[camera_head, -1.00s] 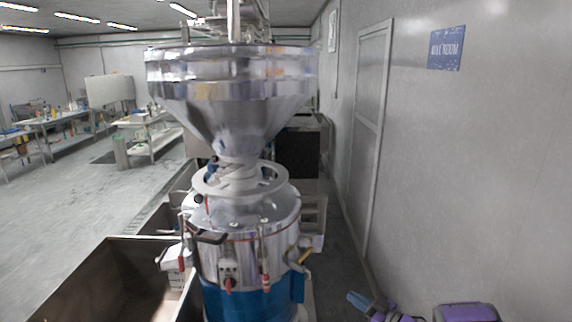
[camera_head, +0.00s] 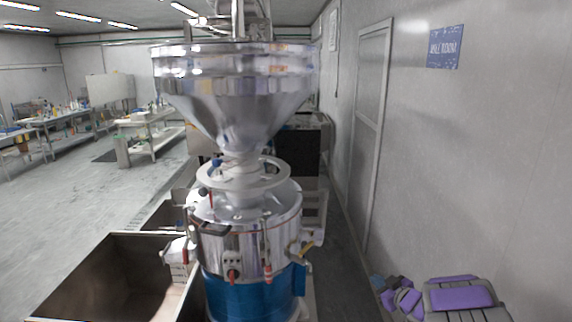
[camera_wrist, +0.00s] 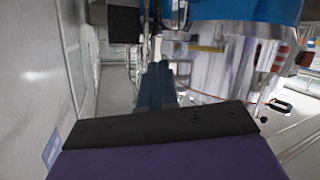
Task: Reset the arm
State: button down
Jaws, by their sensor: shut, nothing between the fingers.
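The bean grinder (camera_head: 240,225) stands upright in the middle of the head view, with a wide steel hopper (camera_head: 235,95) on top, a steel body and a blue lower part. My arm is folded low at the right of the head view, beside the grinder and apart from it; its purple and grey links show there. In the wrist view my gripper (camera_wrist: 157,75) points away from the camera with its blue fingers together, shut and empty. That view is turned over, and the grinder's blue part (camera_wrist: 250,10) shows at its upper right.
A steel bin (camera_head: 90,285) stands at lower left beside the grinder. A grey wall (camera_head: 500,170) with a door (camera_head: 370,130) and a blue sign (camera_head: 445,47) runs along the right. Worktables (camera_head: 150,135) stand far left, with open floor (camera_head: 70,210) before them.

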jog(key=s+d+r+m+g+h+b, duration=0.1)
jog(key=s+d+r+m+g+h, duration=0.3)
jog(key=s+d+r+h, duration=0.45)
jog(key=s+a+r+m+g+h, duration=0.1)
jog(key=s+a+r+m+h, duration=0.15)
jog(key=s, duration=0.45)
jog(key=s+a+f+g+y, duration=0.1)
jog(key=s+a, duration=0.5)
jog(key=s, duration=0.6)
jog(key=s+a+f+g+y+b, duration=0.1)
jog(key=s+a+g+y, duration=0.2)
jog(key=s, duration=1)
jog(key=s+a+f+g+y+b, duration=0.1)
jog(key=s+a+g+y, duration=0.1)
jog(key=s+a+g, duration=0.4)
jog(key=s+a, duration=0.5)
jog(key=s, duration=0.1)
jog(key=shift+s+a+f, duration=0.2)
jog(key=shift+s+f, duration=0.05)
jog(key=shift+f, duration=0.15)
jog(key=shift+m, duration=0.25)
